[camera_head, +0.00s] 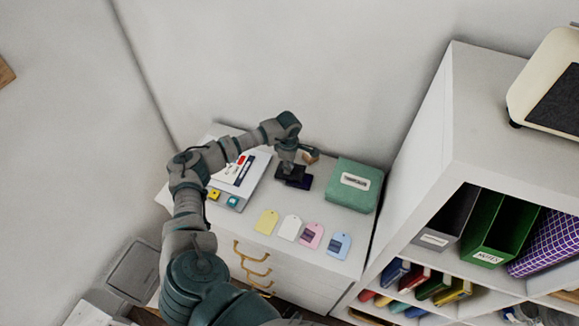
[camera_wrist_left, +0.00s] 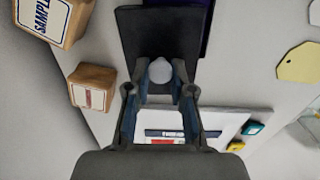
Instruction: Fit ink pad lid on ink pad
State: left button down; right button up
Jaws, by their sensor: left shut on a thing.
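My left gripper (camera_head: 288,160) reaches in from the left over the cabinet top. In the left wrist view the gripper (camera_wrist_left: 160,86) has its fingers shut on the pale round knob (camera_wrist_left: 160,70) of the black ink pad lid (camera_wrist_left: 145,25). The lid (camera_head: 290,171) also shows below the gripper in the head view. The dark purple ink pad (camera_head: 301,183) lies just beside and partly under the lid; its edge shows at the top of the wrist view (camera_wrist_left: 203,22). The lid appears offset from the pad. Whether they touch, I cannot tell. My right gripper is out of view.
Wooden stamps (camera_wrist_left: 92,88) stand close to the lid, one marked SAMPLE (camera_wrist_left: 48,15). A green box (camera_head: 354,187) is to the right. Several coloured tags (camera_head: 290,227) lie in front. A tall shelf (camera_head: 440,150) rises on the right.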

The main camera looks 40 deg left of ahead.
pick_arm(q)
jog(key=shift+s+d+f, duration=0.25)
jog(key=shift+d+f, duration=0.15)
jog(key=shift+d, duration=0.3)
jog(key=c, duration=1.1)
grip_release()
jog(key=shift+o, duration=0.8)
jog(key=shift+a+f, duration=0.1)
jog(key=shift+a, duration=0.1)
jog(key=shift+w+a+f, duration=0.1)
jog(key=shift+w+a, duration=0.1)
jog(key=shift+w, duration=0.05)
jog(key=shift+r, duration=0.4)
notch_tip(320, 180, up, 12)
jog(key=shift+f, duration=0.25)
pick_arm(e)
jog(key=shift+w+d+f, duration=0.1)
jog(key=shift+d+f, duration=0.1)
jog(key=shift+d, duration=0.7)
